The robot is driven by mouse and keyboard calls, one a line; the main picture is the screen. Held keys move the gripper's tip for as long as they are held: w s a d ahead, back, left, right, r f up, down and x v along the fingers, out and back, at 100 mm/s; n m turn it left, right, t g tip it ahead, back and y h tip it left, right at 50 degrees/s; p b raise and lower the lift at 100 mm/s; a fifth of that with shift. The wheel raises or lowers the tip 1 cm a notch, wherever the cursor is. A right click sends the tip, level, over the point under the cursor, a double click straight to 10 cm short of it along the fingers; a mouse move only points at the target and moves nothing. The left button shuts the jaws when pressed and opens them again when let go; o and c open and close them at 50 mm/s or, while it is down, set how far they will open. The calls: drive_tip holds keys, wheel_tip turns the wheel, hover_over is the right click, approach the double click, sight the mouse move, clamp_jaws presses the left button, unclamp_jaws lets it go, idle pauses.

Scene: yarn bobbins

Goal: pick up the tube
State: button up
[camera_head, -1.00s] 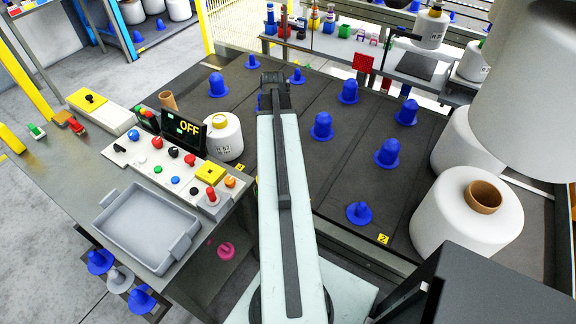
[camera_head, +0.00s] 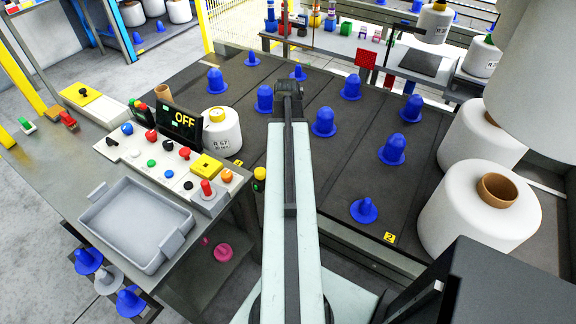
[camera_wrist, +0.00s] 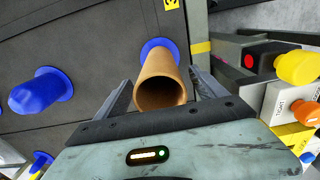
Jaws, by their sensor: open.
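A brown hollow tube (camera_wrist: 162,78) stands on a blue peg (camera_wrist: 160,46) in the wrist view, its open end facing the camera. My gripper (camera_wrist: 160,77) is open with one finger on each side of the tube, and there are gaps between the fingers and the tube. In the head view a brown tube (camera_head: 163,95) shows behind the OFF display; I cannot tell whether it is the same one. My gripper's fingers are hidden behind my arm in the head view.
Blue pegs, one of them in the middle (camera_head: 324,123), stand on the dark rack (camera_head: 300,165). A control panel (camera_head: 165,160) and a grey tray (camera_head: 137,223) lie to the left. Large white bobbins (camera_head: 480,215) crowd the right. A red button (camera_wrist: 249,61) is right of my gripper.

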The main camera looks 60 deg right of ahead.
drive_tip(key=shift+f, duration=0.25)
drive_tip(key=shift+c, duration=0.7)
clamp_jaws()
wheel_tip(320, 180, up, 10)
drive_tip(key=p, duration=1)
